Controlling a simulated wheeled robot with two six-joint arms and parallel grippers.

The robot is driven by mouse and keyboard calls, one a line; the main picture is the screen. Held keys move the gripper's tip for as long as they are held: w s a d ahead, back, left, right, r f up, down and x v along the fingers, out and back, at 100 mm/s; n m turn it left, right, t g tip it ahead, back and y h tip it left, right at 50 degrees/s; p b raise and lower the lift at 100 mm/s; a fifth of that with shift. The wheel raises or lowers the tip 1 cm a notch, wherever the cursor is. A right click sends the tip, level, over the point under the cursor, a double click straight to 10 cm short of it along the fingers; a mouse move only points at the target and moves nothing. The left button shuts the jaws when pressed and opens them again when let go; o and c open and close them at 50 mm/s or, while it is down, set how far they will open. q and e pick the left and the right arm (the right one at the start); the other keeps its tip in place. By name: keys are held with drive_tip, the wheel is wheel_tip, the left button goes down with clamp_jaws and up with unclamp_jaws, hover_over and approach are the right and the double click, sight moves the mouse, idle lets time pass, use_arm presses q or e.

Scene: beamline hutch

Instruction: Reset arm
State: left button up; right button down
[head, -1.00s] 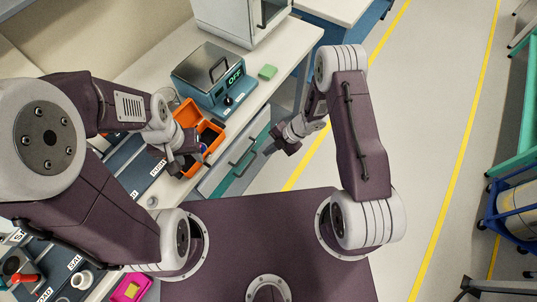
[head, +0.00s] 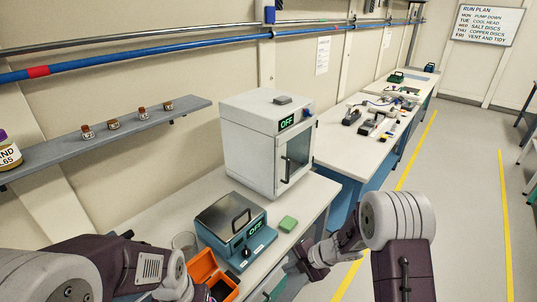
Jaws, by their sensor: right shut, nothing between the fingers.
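My right arm comes in at the lower right, and its gripper (head: 308,259) hangs just off the front edge of the bench, right of the green block. The right gripper is shut and empty. My left arm (head: 150,268) comes in at the lower left, with its wrist beside the orange box. The left gripper is cut off by the bottom edge.
A white oven-like cabinet (head: 252,150) stands behind. A wall shelf (head: 95,140) holds small jars. The aisle floor at right is clear.

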drive_tip(key=w+d+r+m+t+h, duration=0.2)
drive_tip(key=w+r+m+t, duration=0.15)
drive_tip(key=r, duration=0.35)
drive_tip(key=s+d+r+m+h, duration=0.45)
drive_tip(key=d+m, duration=0.25)
drive_tip(key=m, duration=0.3)
drive_tip(key=s+f+m+g, duration=0.2)
drive_tip(key=s+m, duration=0.4)
drive_tip(key=s, duration=0.2)
drive_tip(key=s+d+f+m+g, duration=0.1)
drive_tip(key=s+f+m+g, duration=0.1)
drive_tip(key=s+m, duration=0.5)
drive_tip(key=shift+s+f+g, duration=0.15)
drive_tip(key=shift+s+g, duration=0.6)
drive_tip(key=shift+g, duration=0.1)
drive_tip(key=shift+d, duration=0.15)
